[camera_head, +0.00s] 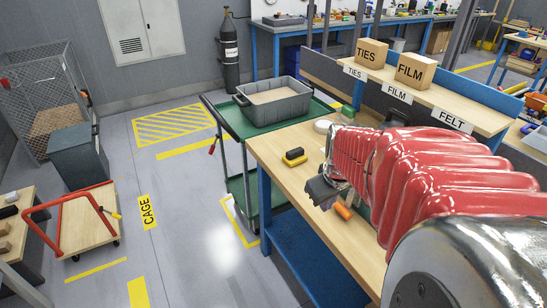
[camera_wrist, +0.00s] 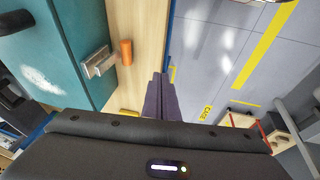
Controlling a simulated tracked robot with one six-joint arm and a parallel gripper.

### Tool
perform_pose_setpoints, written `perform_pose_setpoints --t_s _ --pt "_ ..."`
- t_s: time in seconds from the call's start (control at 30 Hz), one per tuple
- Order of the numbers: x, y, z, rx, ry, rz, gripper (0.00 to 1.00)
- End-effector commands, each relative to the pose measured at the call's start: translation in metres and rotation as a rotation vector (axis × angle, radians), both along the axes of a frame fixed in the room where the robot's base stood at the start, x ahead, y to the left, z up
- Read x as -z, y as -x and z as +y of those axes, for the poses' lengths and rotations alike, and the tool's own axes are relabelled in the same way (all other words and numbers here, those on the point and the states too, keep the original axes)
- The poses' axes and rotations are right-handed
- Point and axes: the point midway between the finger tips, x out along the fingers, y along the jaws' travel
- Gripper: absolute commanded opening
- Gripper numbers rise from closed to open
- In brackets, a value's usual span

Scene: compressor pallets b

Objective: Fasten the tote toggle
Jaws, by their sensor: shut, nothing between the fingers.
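The teal tote (camera_wrist: 85,25) fills the upper left of the wrist view; in the head view my arm hides most of it. The toggle (camera_wrist: 98,62) is a grey metal piece on the tote's side. An orange grip (camera_wrist: 125,52) stands out from it over the wooden bench top, and also shows in the head view (camera_head: 342,210). I cannot tell whether the grip touches the bench. My gripper (camera_wrist: 161,80) is shut and empty, to the right of the orange grip and apart from it. In the head view my gripper (camera_head: 318,194) is above the bench's front edge.
A yellow and black block (camera_head: 294,157) lies on the bench (camera_head: 275,143) near my gripper. A green cart (camera_head: 236,127) with a grey tub (camera_head: 272,113) stands beyond the bench. A shelf (camera_head: 425,96) with boxes runs along the back.

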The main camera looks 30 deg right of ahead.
Motion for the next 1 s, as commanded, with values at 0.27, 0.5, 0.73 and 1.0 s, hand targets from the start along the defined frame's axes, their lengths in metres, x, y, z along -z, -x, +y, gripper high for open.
perform_pose_setpoints --t_s 0.27,0.5,0.73,1.0 --pt "-0.002 0.001 0.001 0.001 0.000 0.001 0.00" --pt "-0.005 0.000 0.008 -0.002 -0.002 -0.007 0.00" --pt "-0.026 -0.001 0.058 -0.016 -0.018 -0.048 0.00" --pt "-0.054 0.017 0.140 -0.031 -0.071 -0.119 0.00"
